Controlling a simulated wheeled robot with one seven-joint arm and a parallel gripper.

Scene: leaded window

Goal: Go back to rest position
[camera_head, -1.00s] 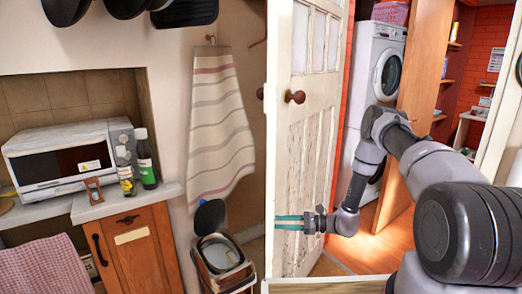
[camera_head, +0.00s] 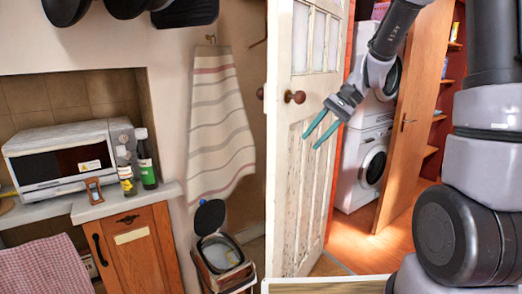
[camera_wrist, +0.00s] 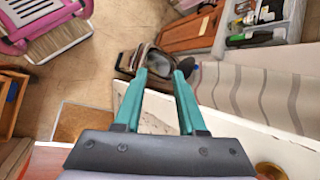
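My gripper (camera_head: 322,130) is raised in front of the open white door (camera_head: 305,185) in the head view, its two teal fingers pointing down and to the left. The fingers are apart with nothing between them. In the wrist view, my gripper (camera_wrist: 160,78) is also open and empty, with the top edge of the door below it. My arm rises at the right of the head view and bends down toward the door.
A waste bin (camera_head: 222,255) with its lid up stands left of the door. A striped towel (camera_head: 218,130) hangs on the wall. A microwave (camera_head: 62,160) and bottles (camera_head: 147,165) are on the counter. White machines (camera_head: 365,165) stand beyond the doorway, beside a wooden door (camera_head: 410,130).

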